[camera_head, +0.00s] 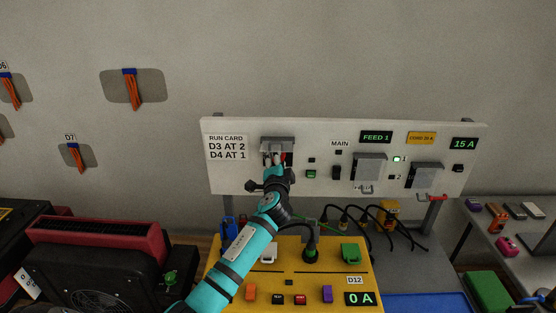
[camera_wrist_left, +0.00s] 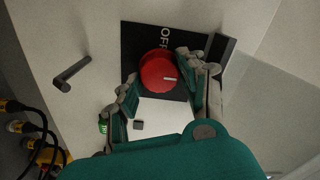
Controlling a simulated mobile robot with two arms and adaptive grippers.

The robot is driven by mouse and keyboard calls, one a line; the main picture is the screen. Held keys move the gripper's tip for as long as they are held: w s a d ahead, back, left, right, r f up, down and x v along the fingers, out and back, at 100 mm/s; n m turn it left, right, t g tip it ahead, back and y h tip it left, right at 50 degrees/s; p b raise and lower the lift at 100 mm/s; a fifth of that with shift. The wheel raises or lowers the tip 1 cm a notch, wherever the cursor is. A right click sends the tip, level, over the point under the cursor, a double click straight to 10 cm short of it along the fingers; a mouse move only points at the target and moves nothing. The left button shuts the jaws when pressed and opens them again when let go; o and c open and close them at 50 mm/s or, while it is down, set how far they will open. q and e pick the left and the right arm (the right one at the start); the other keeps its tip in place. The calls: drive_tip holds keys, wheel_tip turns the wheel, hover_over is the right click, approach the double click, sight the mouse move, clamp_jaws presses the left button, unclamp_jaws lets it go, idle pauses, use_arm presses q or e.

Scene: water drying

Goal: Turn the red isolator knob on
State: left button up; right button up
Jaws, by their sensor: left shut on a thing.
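The red isolator knob (camera_wrist_left: 158,68) sits on a black plate (camera_wrist_left: 135,38) on the panel, with part of a white label reading "OF" beside it in the left wrist view. A short white mark shows on the knob's face. My left gripper (camera_wrist_left: 160,85) has one finger on each side of the knob and is shut on it. In the head view the gripper (camera_head: 275,162) reaches up to the panel's left part and mostly hides the knob. My right gripper is not in view.
The white panel (camera_head: 230,177) carries a run card (camera_head: 226,147), a MAIN label, two more grey switch boxes (camera_head: 370,167) and a "15 A" display (camera_head: 464,143). Below stands a yellow unit (camera_head: 223,265) with coloured connectors and black cables. A dark fan unit (camera_head: 90,265) stands at left.

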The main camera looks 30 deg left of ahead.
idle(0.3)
use_arm(q)
drive_tip(key=o, duration=1.2)
drive_tip(key=shift+c, duration=0.2)
